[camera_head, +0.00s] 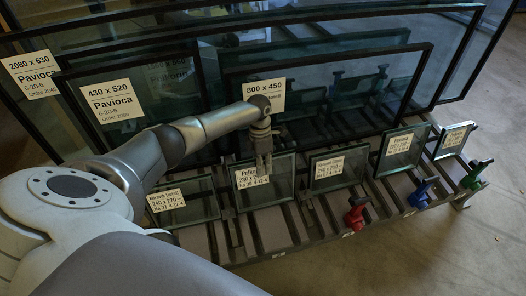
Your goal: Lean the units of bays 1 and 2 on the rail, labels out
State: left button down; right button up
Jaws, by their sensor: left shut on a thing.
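Several small framed glass units stand in a row in the bays of a dark rack (232,258), white labels facing me. The leftmost unit (197,205) is partly hidden behind my left arm. My left gripper (264,162) points down and is shut on the top edge of the second unit (273,184), whose label shows. A third unit (340,170) is right of it, then a fourth (405,150) and a fifth (453,141). I cannot read the bay numbers or tell which part is the rail. My right gripper is not in view.
Large framed glass sheets (350,70) lean behind the row. A red clamp (355,214), a blue clamp (420,193) and a green clamp (474,175) stand along the rack's right half. Bare floor (440,255) lies at front right.

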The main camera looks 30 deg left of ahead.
pick_arm(q)
jog(key=shift+w, duration=0.1)
jog(key=c, duration=1.3)
grip_release()
jog(key=shift+d, duration=0.1)
jog(key=shift+s+f, duration=0.15)
jog(key=shift+s, duration=0.05)
jog(key=v, duration=1.2)
